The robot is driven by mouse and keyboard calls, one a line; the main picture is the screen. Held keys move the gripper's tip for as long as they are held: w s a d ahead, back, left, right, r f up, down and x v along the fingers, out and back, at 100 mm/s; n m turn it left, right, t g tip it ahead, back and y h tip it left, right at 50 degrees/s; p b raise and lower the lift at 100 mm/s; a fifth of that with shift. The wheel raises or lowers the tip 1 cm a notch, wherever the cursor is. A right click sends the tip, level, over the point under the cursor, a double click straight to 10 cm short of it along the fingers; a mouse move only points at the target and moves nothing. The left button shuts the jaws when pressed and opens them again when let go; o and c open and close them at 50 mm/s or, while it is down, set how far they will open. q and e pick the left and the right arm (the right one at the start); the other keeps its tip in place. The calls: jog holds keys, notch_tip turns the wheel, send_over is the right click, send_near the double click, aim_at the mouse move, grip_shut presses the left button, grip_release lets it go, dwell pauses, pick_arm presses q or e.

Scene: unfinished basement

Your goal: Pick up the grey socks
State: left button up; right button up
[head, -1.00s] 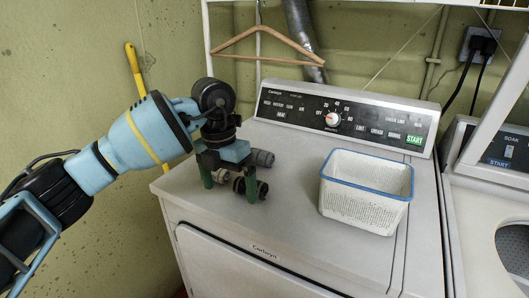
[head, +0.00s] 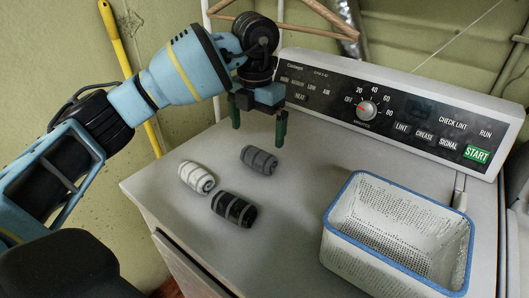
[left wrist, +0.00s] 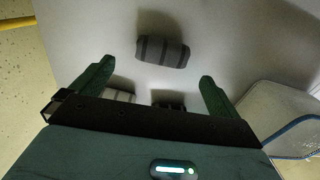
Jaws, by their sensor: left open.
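The grey socks (head: 259,159), a rolled grey bundle with darker stripes, lie on the white dryer top. My left gripper (head: 258,130) is open and empty, pointing down above and just behind the grey socks in the head view. In the left wrist view the grey socks (left wrist: 162,52) lie beyond the gap between the open green fingertips (left wrist: 156,74), apart from both. My right gripper is not in view.
White striped socks (head: 194,177) and black striped socks (head: 234,208) lie close by in front of the grey ones. A white basket with a blue rim (head: 345,215) stands to the right. The control panel (head: 400,110) rises behind.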

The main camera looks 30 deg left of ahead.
aim_at(260, 149)
pick_arm(q)
notch_tip(260, 149, down, 2)
jog(key=shift+s+f, duration=0.1)
jog(key=shift+w+d+f, duration=0.15)
jog(key=shift+w+f, duration=0.05)
jog(key=shift+f, duration=1.2)
jog(key=shift+w+d+f, duration=0.1)
jog(key=shift+w+f, duration=0.05)
jog(key=shift+f, duration=1.25)
jog(key=c, duration=1)
